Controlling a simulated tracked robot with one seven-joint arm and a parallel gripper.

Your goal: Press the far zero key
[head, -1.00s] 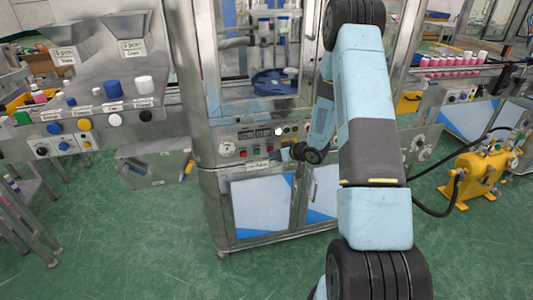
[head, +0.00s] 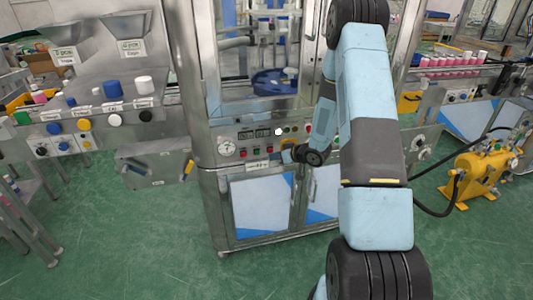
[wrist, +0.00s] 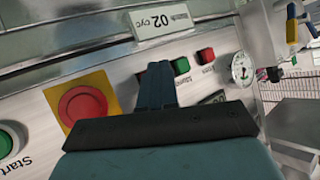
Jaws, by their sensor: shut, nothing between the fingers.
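The control panel (head: 240,160) is on the front of the steel cabinet. In the wrist view a green key (wrist: 181,65) and a red key (wrist: 206,55) sit just right of my fingers, with small labels too blurred to read. I cannot tell which is the far zero key. A dark display (wrist: 213,98) is partly hidden behind my gripper. My gripper (wrist: 157,80) is shut and empty, its fingertips over the panel between the green key and the red emergency button. In the head view my gripper (head: 285,156) is small at the panel's right part; contact cannot be told.
A red mushroom button (wrist: 82,106) on a yellow plate is close left of my fingers, with a green Start button (wrist: 5,143) beyond. A round gauge (wrist: 242,66) is to the right. A yellow pump (head: 478,175) stands on the floor at right.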

